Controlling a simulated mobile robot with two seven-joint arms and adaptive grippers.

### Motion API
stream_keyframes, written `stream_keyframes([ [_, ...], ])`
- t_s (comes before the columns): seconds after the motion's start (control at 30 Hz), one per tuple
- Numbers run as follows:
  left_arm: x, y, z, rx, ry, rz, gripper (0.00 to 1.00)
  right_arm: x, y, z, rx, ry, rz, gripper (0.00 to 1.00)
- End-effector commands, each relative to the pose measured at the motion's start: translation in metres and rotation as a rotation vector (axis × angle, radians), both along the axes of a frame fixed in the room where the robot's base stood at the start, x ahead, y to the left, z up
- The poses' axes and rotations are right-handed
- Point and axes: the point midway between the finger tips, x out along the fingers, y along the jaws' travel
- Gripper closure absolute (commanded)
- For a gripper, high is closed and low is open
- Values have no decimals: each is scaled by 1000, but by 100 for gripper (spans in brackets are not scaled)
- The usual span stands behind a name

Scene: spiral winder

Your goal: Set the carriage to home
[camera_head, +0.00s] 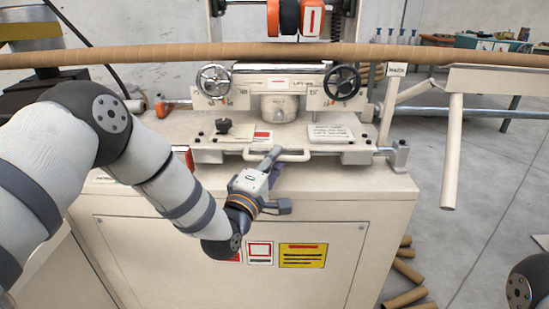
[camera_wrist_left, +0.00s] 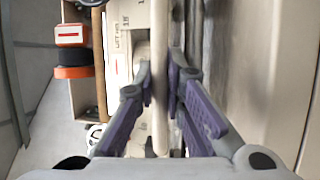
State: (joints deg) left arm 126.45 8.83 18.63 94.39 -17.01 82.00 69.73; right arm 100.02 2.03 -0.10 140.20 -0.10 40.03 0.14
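The carriage (camera_head: 285,100) sits on rails on top of the cream machine cabinet, with a handwheel at each side of its front. A pale bar handle (camera_head: 300,155) runs along its front; in the left wrist view the handle (camera_wrist_left: 160,110) runs up the picture. My left gripper (camera_head: 272,163) is at the left part of this handle. In the left wrist view its purple-padded fingers (camera_wrist_left: 161,82) lie close on both sides of the bar and look shut on it. My right gripper is not in view; part of my right arm shows at the bottom right.
A long brown tube (camera_head: 200,55) crosses above the carriage. A black knob (camera_head: 223,126) stands at the left of the rail, and a placard (camera_head: 330,133) lies at the right. Cardboard tubes (camera_head: 405,285) lie on the floor to the right.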

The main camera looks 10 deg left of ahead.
Motion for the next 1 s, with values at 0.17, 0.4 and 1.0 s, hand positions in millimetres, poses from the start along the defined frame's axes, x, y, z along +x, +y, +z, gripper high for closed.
stream_keyframes([
  [0.17,0,1,0,-1,-1,1,100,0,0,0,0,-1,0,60],
  [0.4,-1,31,1,-2,0,7,100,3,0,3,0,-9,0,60],
  [1.0,-22,156,1,-3,-1,4,100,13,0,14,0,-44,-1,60],
])
